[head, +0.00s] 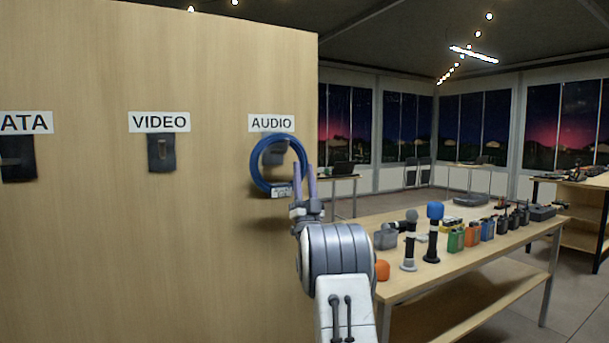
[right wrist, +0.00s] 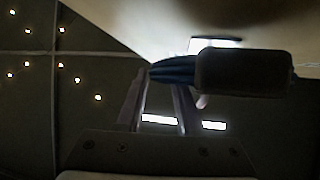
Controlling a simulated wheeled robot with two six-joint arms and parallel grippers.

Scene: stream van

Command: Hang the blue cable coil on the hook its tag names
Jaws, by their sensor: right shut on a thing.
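The blue cable coil (head: 256,178) is upright in front of the wooden panel, below the AUDIO label (head: 271,123). Its ring overlaps the dark AUDIO hook (head: 275,150); I cannot tell whether it rests on it. A small pale tag (head: 282,191) is on the coil's lower part, its print too small to read surely. My right gripper (head: 306,180) is shut on the coil's right side. In the right wrist view, blue strands (right wrist: 172,71) lie at the fingertips (right wrist: 160,92), beside a dark block (right wrist: 242,72). My left gripper is out of view.
The VIDEO hook (head: 161,152) and the DATA hook (head: 17,160) are on the panel (head: 90,260) to the left, both empty. A wooden table (head: 480,245) at right carries microphones, radios and several coloured boxes. The panel's right edge is close to my right gripper.

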